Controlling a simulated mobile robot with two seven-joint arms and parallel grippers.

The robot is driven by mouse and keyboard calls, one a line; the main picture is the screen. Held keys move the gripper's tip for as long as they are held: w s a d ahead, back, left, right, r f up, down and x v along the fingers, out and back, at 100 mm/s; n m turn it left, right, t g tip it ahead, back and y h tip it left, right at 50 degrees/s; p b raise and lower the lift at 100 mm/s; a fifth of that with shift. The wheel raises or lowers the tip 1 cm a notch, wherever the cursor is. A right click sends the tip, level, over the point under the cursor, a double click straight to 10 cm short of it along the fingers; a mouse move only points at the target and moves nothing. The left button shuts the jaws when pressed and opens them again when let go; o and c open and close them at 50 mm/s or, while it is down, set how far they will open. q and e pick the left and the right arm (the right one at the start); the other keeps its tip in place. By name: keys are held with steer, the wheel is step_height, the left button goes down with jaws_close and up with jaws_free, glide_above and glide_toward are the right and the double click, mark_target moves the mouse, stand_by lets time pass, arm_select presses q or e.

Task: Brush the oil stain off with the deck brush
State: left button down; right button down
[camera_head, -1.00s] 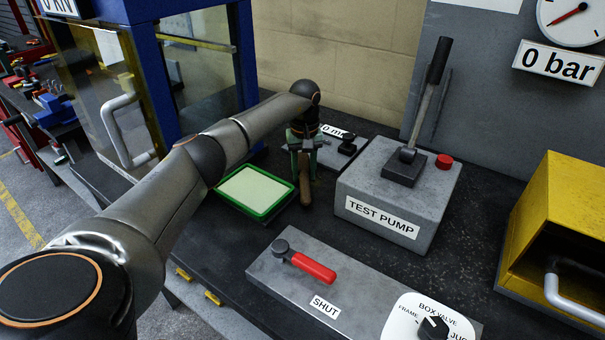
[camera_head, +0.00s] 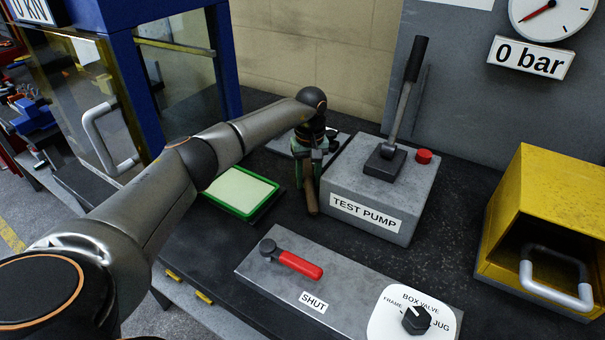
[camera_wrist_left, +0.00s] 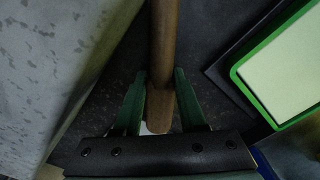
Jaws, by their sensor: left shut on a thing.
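My left gripper (camera_head: 310,160) is shut on a brown wooden handle, which I take to be the deck brush (camera_head: 311,195). It is just left of the test pump block, above the dark bench top. In the left wrist view the handle (camera_wrist_left: 163,45) runs between the green fingers of the gripper (camera_wrist_left: 160,78). The brush head and bristles are not visible in either view. I cannot make out the oil stain on the dark, mottled bench top. My right gripper is not in view.
The grey test pump (camera_head: 375,205) with its upright lever stands close right of my left gripper. A green-rimmed tray (camera_head: 235,210) lies to the left. A grey valve plate (camera_head: 250,262) with a red handle is in front. A yellow box (camera_head: 550,190) stands right.

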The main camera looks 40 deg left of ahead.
arm_select(q)
steer(key=shift+d, duration=0.55)
steer(key=shift+w, duration=0.1)
steer(key=shift+r, duration=0.2)
step_height(320, 180, up, 6)
steer(key=p, duration=0.4)
steer(key=shift+w+f, duration=0.1)
steer(key=shift+w, duration=0.05)
steer(key=shift+r, duration=1.5)
